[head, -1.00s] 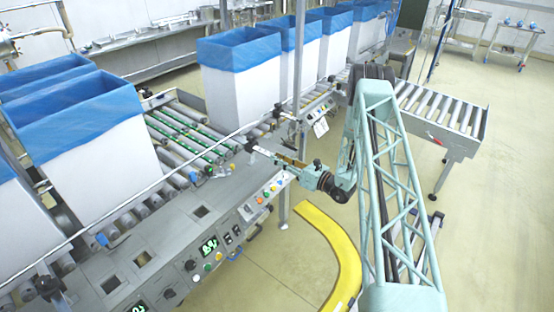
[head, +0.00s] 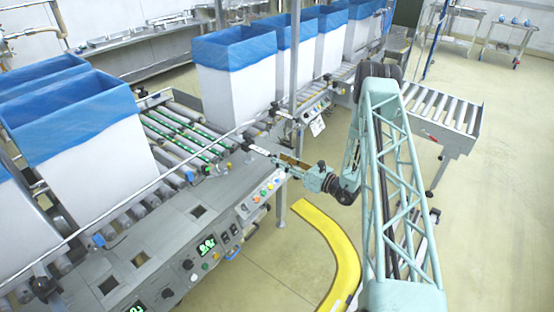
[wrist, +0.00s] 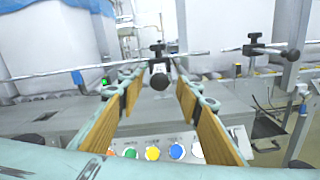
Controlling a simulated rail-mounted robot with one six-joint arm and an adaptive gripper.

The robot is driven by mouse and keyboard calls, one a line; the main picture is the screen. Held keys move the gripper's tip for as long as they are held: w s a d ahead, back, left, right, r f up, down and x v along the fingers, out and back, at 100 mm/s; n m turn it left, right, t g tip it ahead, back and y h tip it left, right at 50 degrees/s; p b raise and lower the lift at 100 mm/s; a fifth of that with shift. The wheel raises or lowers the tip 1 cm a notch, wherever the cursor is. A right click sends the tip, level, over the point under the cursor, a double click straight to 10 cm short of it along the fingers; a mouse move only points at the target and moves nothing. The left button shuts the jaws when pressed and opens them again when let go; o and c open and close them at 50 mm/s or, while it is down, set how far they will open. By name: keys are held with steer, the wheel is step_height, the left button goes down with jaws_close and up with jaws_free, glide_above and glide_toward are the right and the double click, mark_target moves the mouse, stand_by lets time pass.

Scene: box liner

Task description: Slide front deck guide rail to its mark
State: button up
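The front guide rail (head: 152,180) is a thin pale bar running along the front of the conveyor deck; it also crosses the wrist view (wrist: 50,74). A black clamp with a round knob (wrist: 159,81) sits on it, straight ahead and between my fingertips as seen in the wrist view. My gripper (head: 277,157) is at the deck's front right corner, its fingers pointing at the rail. In the wrist view my gripper (wrist: 160,73) is open, its tan-padded fingers apart with no visible contact on the knob. I cannot make out the mark.
A control panel with coloured buttons (wrist: 152,153) lies below the fingers. A second rail clamp (wrist: 255,46) stands to the right. Blue-lined white boxes (head: 237,95) stand on the conveyor behind.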

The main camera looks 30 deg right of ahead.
steer(key=v, duration=0.8)
steer(key=shift+s+d, duration=0.15)
steer(key=shift+s, duration=0.15)
steer(key=shift+r, duration=0.1)
stand_by(0.4)
